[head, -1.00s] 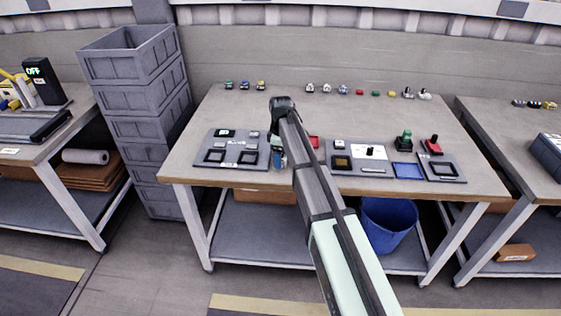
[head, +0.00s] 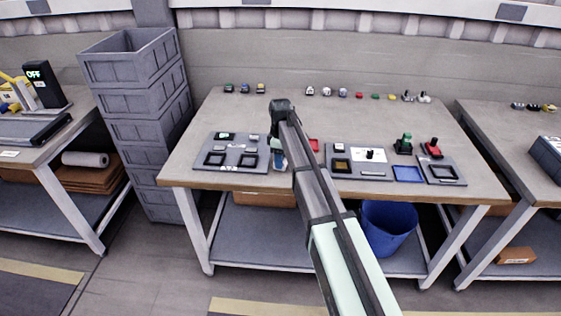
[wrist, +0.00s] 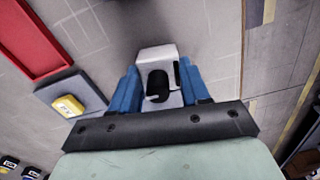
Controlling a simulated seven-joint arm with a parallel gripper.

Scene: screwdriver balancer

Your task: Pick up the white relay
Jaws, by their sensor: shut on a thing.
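The white relay (wrist: 158,57) shows in the wrist view as a white block with a black rounded part and a dark slot. It sits between the two blue fingers of my gripper (wrist: 162,88), which are shut on it. In the head view my gripper (head: 278,158) points down near the front edge of the middle table, just right of the left grey board. My arm hides part of this area, and I cannot tell whether the relay touches the table.
The left grey board (head: 232,168) and the right grey board (head: 360,177) lie on either side. A blue tray (head: 408,173) lies farther right. Small coloured parts line the table's back. The wrist view shows a red tray (wrist: 30,45) and a yellow piece (wrist: 68,105) on a grey block.

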